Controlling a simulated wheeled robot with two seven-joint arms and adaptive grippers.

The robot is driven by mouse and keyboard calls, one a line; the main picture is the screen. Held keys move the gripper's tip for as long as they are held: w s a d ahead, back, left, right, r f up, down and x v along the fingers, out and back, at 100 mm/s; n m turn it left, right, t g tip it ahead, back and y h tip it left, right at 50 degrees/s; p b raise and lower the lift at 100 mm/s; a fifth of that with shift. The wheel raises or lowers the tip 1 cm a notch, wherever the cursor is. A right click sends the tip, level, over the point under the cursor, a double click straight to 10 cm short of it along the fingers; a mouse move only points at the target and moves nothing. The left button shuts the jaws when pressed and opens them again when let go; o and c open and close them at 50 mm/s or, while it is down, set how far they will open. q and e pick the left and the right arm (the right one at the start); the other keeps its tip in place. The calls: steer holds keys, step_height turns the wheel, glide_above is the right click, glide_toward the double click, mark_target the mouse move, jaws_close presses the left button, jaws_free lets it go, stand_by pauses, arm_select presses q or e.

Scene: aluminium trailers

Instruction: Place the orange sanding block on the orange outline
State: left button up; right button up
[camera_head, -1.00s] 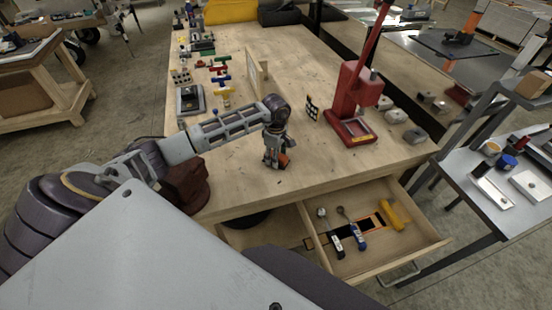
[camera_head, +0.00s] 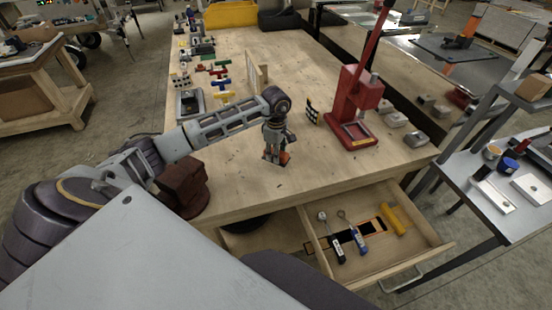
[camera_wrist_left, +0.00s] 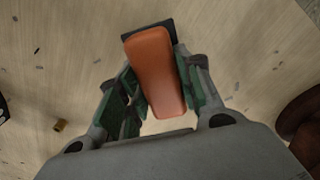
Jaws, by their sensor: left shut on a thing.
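The orange sanding block (camera_wrist_left: 156,72) is between the fingers of my left gripper (camera_wrist_left: 160,90), which is shut on it. In the head view the block (camera_head: 284,158) shows as a small orange patch beside the gripper (camera_head: 276,155), over the front part of the wooden workbench (camera_head: 250,185). I cannot tell whether the block touches the bench top. An orange outline (camera_head: 378,226) shows in the open drawer (camera_head: 420,238), around a dark area near a yellow tool. My right gripper is not in view.
The drawer also holds two metal-headed tools with dark and blue handles (camera_head: 357,240) and the yellow tool (camera_head: 394,219). A red press (camera_head: 352,105) stands right on the bench. A dark red vise (camera_head: 183,188) sits at the front left corner.

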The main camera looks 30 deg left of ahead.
arm_select(q)
steer(key=shift+r+b, duration=0.5)
steer(key=shift+r, duration=2.7)
steer(key=shift+s+f, duration=0.1)
steer(key=shift+s, duration=0.05)
